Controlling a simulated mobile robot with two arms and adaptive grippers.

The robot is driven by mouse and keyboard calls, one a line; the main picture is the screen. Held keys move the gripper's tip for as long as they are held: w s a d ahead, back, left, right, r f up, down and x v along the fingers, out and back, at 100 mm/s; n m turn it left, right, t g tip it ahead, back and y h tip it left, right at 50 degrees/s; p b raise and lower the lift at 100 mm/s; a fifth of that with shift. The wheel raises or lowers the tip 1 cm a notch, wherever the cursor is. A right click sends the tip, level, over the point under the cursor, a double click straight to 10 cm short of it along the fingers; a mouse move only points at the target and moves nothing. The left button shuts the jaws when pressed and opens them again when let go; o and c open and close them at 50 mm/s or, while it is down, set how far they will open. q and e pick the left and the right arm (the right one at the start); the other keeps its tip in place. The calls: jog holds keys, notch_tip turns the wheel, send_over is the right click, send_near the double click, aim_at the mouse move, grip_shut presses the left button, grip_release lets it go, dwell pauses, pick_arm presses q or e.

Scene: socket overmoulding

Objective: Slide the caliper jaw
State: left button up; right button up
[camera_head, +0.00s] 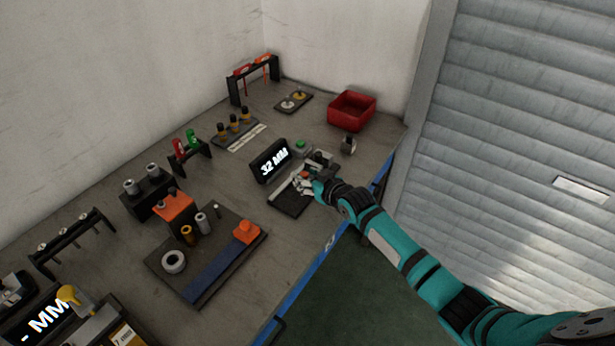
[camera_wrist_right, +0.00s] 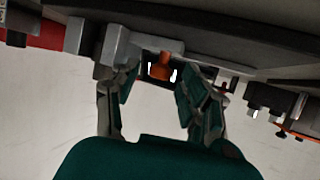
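The caliper (camera_head: 290,187) is a light grey tool on a dark pad (camera_head: 289,206) near the front edge of the bench. A black display (camera_head: 270,160) beside it reads 32 MM. My right gripper (camera_head: 307,182) is at the caliper's right part and hides some of it. In the right wrist view its two fingers (camera_wrist_right: 160,82) stand apart, with a gap between the tips. A grey block-like part (camera_wrist_right: 122,46), perhaps of the caliper, is close by the left finger; I cannot tell if they touch. An orange part (camera_wrist_right: 160,69) shows in the gap. My left gripper is out of view.
A green button box (camera_head: 301,147) and a small round gauge-like part (camera_head: 348,144) are behind the gripper. A red bin (camera_head: 352,110) is at the back right. A dark fixture board (camera_head: 205,290) with an orange block (camera_head: 247,231) lies at front left.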

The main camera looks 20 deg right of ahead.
grip_shut()
jog(key=shift+s+a+r+p, duration=0.15)
jog(key=shift+s+a+p, duration=0.7)
jog(key=shift+a+p, duration=0.25)
jog(key=shift+s+a, duration=0.15)
jog(key=shift+f, duration=0.3)
jog(key=shift+c, duration=1)
grip_release()
jog(key=shift+o, duration=1.4)
jog(key=shift+s+a+r, duration=0.1)
jog(key=shift+a, duration=0.05)
